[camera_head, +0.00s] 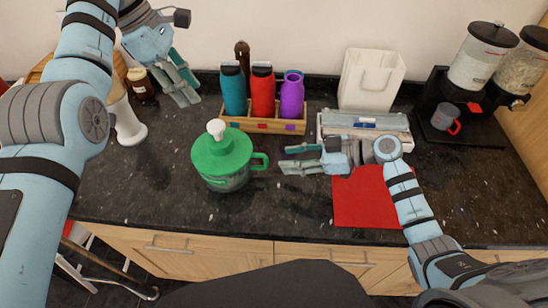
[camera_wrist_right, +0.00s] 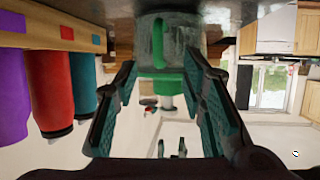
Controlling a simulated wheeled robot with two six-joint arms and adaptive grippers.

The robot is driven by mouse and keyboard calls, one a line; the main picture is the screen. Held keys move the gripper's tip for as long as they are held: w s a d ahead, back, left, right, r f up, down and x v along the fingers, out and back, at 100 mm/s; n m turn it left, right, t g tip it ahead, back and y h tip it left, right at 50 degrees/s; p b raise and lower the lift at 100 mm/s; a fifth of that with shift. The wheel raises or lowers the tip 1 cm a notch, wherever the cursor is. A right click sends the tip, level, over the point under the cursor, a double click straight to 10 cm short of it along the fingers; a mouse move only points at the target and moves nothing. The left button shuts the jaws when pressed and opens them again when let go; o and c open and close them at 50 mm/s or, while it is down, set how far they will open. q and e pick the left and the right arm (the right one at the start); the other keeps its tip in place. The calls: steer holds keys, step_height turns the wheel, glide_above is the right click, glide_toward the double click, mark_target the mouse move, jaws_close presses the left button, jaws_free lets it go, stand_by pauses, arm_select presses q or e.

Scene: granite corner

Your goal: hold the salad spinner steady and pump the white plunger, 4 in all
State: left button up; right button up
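The salad spinner (camera_head: 228,183) stands upright on the dark counter, left of centre. It has a green lid (camera_head: 222,153), a white plunger (camera_head: 216,128) sticking up from the top and a green handle (camera_head: 262,161) on its right side. My right gripper (camera_head: 285,160) is open just right of the handle, its fingers pointing at it. In the right wrist view, which is upside down, the handle (camera_wrist_right: 158,45) shows between the open fingers, apart from them. My left gripper (camera_head: 188,98) is open and empty, raised behind and left of the spinner.
A wooden crate (camera_head: 262,126) with teal, red and purple bottles stands behind the spinner. A red mat (camera_head: 366,203) lies right, below my right arm. A white bin (camera_head: 371,80) and cereal dispensers (camera_head: 487,55) stand at the back right. Counter in front of the spinner is clear.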

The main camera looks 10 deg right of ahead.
mark_target(265, 160)
steer(key=x, duration=0.8)
steer(key=shift+w, duration=0.1)
arm_select(q)
steer(key=shift+a, duration=0.1)
arm_select(e)
steer(key=shift+c, duration=0.3)
jaws_close()
arm_select(q)
jaws_close()
steer(key=shift+f, duration=0.15)
stand_by(0.5)
